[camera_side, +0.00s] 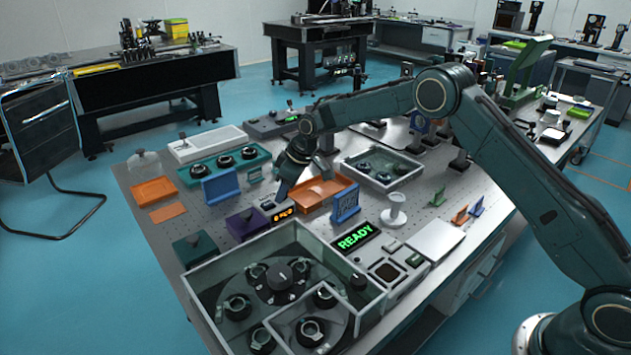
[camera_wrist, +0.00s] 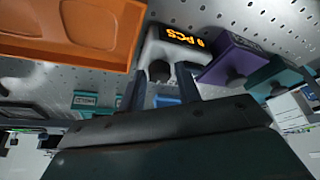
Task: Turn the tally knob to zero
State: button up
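The tally counter is a pale box (camera_wrist: 175,48) with a lit orange display (camera_wrist: 184,40) and a dark round knob (camera_wrist: 158,71). The display shows a digit and "PCS"; the digit is too small to read surely. In the side view the counter's orange display (camera_side: 284,214) faces the camera. My gripper (camera_side: 281,192) points down just behind the counter. In the wrist view my gripper (camera_wrist: 160,77) has its two dark fingers apart, one on each side of the knob in the picture, with gaps visible. Whether the fingertips reach the knob's depth I cannot tell.
An orange tray (camera_side: 318,190) lies right beside my gripper. A purple box with a knob (camera_side: 247,222) stands left of the counter, and a teal box (camera_side: 196,248) beyond it. A blue stand (camera_side: 345,203) and the READY sign (camera_side: 358,237) are to the right.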

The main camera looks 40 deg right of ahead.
jog(key=c, duration=0.7)
jog(key=shift+m, duration=0.4)
jog(key=m, duration=0.1)
jog(key=m+h, duration=0.1)
jog(key=m, duration=0.1)
jog(key=shift+a+h, duration=0.2)
jog(key=shift+h, duration=0.1)
jog(key=m+h, duration=0.1)
jog(key=m, duration=0.2)
jog(key=m+h, duration=0.1)
jog(key=m, duration=0.1)
jog(key=shift+a+m+t, duration=0.15)
jog(key=shift+m+t, duration=0.15)
jog(key=shift+m, duration=0.1)
jog(key=m+h, duration=0.1)
jog(key=m, duration=0.3)
jog(key=shift+a+m+g+h, duration=0.15)
jog(key=shift+m+g+h, duration=0.15)
jog(key=shift+g+h, duration=0.1)
jog(key=shift+w+m+g+h, duration=0.1)
jog(key=shift+m+g+h, duration=0.4)
jog(key=shift+m, duration=1.4)
